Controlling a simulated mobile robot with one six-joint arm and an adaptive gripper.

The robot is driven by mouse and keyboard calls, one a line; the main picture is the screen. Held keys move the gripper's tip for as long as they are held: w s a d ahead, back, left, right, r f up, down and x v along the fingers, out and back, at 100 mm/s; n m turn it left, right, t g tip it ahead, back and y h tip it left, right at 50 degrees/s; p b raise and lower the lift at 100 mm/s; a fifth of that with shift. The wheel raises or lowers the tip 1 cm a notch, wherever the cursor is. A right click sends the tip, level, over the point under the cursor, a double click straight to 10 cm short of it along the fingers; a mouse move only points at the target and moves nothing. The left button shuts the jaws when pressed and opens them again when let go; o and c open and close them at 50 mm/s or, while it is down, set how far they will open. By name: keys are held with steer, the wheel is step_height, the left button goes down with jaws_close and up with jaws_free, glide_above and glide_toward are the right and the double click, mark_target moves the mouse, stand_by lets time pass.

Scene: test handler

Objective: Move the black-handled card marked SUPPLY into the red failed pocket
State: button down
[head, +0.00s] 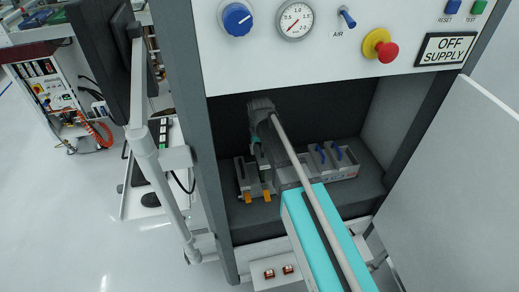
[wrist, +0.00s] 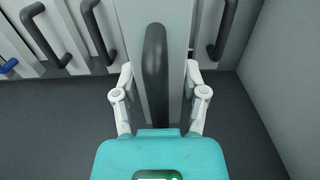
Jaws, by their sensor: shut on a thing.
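In the wrist view my gripper (wrist: 158,75) has its two pale fingers on either side of a thick black handle (wrist: 155,60), shut on it. The handle stands on a light grey card (wrist: 176,50); no SUPPLY marking can be read. In the head view my gripper (head: 257,152) reaches down inside the dark bay of the machine, over the left part of a row of grey cards; its fingertips are too small to make out. No red pocket can be made out for certain.
Other black handles (wrist: 95,30) stand left of my gripper, one (wrist: 222,30) to the right. A grey side wall (wrist: 290,80) is close on the right. Blue-handled cards (head: 337,152) and orange tabs (head: 247,197) show in the bay. Small red parts (head: 269,273) sit on a white ledge below.

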step_height(320, 180, up, 10)
steer(key=p, duration=0.9)
steer(key=shift+f+p, duration=0.15)
steer(key=shift+p, duration=0.25)
steer(key=shift+s, duration=0.1)
